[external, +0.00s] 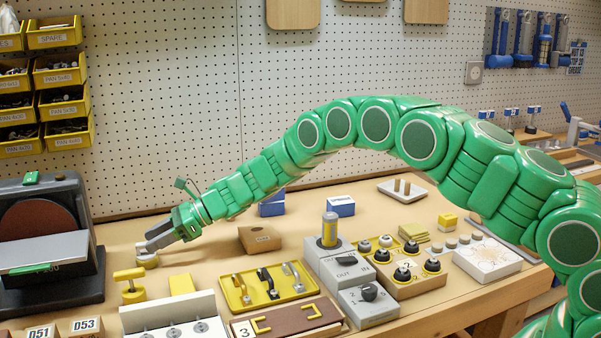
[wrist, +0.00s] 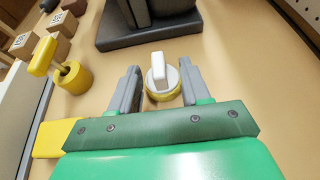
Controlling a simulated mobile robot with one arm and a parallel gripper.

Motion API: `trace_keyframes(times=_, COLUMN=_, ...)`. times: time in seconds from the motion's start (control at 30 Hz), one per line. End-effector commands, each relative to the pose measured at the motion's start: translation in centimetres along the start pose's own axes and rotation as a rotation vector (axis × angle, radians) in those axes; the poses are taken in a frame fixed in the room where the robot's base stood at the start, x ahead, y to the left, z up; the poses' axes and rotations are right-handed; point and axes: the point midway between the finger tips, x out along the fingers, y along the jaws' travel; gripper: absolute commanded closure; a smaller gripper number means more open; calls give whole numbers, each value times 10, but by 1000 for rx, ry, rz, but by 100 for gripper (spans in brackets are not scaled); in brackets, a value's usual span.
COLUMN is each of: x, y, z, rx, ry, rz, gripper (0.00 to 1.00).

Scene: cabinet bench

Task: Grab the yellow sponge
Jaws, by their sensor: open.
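A plain yellow block (external: 181,284), which looks like the sponge, lies on the bench right of a yellow T-handled piece. In the wrist view a yellow block (wrist: 52,138) shows at lower left, partly hidden behind my gripper's mount. My gripper (external: 150,243) is low over the bench at the left, behind and left of that block. In the wrist view my gripper (wrist: 158,67) is open, its fingers on either side of a white-topped knob (wrist: 159,70) with a yellowish base. I cannot tell whether they touch the knob. The fingers are not around the yellow block.
The yellow T-handled piece (external: 130,285) stands close to the block. A disc sander (external: 50,240) is at the left. A white panel (external: 175,314) is in front and a yellow tray with handles (external: 268,287) to the right. Another small yellow block (external: 447,221) lies far right.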

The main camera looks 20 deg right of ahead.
Motion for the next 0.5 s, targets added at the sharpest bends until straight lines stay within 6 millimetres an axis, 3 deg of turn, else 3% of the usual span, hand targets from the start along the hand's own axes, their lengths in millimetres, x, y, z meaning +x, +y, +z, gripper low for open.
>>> trace_keyframes(times=0.3, x=34, y=2, z=-2, rx=0, ry=1, rz=0, gripper=53)
trace_keyframes(times=0.5, x=36, y=2, z=-1, rx=0, ry=0, rz=-1, gripper=53)
